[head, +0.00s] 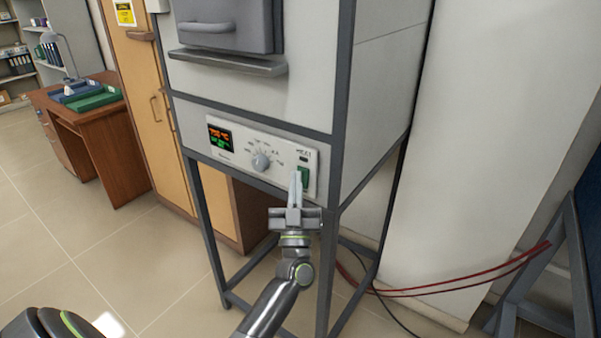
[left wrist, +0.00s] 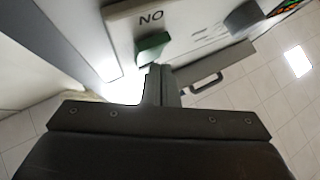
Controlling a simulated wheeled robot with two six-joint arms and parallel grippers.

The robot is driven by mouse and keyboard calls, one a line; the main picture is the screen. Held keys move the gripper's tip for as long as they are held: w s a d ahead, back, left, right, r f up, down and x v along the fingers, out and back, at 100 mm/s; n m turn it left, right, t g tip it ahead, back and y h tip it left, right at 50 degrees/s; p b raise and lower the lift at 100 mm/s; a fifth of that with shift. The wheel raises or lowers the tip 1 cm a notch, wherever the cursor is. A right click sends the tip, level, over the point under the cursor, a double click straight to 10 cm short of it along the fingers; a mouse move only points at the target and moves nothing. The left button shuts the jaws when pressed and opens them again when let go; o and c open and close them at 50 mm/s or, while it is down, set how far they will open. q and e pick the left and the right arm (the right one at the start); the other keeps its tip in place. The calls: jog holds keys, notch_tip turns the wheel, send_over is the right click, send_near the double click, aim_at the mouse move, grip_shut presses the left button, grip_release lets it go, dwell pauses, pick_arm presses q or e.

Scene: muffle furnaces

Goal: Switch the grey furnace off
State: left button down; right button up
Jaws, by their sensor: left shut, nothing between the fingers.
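The grey furnace (head: 300,85) stands on a dark metal frame, its door at the top of the head view. Its control panel (head: 235,155) has a lit display (head: 220,138) with orange and green figures, a round knob (head: 260,161) and a green rocker switch (head: 304,176) at the right end. My left gripper (head: 296,176) is shut and empty, its fingertips right in front of the switch. In the left wrist view the fingertips (left wrist: 160,70) are just by the green switch (left wrist: 152,47), under the letters "NO". I cannot tell whether they touch. My right gripper is not in view.
A wooden cabinet (head: 150,90) stands left of the furnace, and a desk (head: 95,130) with a lamp is farther left. Red hoses (head: 450,288) and a dark cable run low at the right. The tiled floor at left is clear.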

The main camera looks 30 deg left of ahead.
pick_arm(q)
jog(key=shift+s, duration=0.1)
jog(key=shift+s+f+p, duration=0.1)
jog(key=shift+s+p, duration=0.3)
jog(key=shift+s, duration=0.3)
jog(key=shift+s+a+f+p, duration=0.15)
jog(key=shift+s+p, duration=0.2)
jog(key=shift+s, duration=0.9)
jog(key=shift+s+a+f+p, duration=0.15)
jog(key=shift+s+p, duration=0.15)
jog(key=shift+s, duration=0.9)
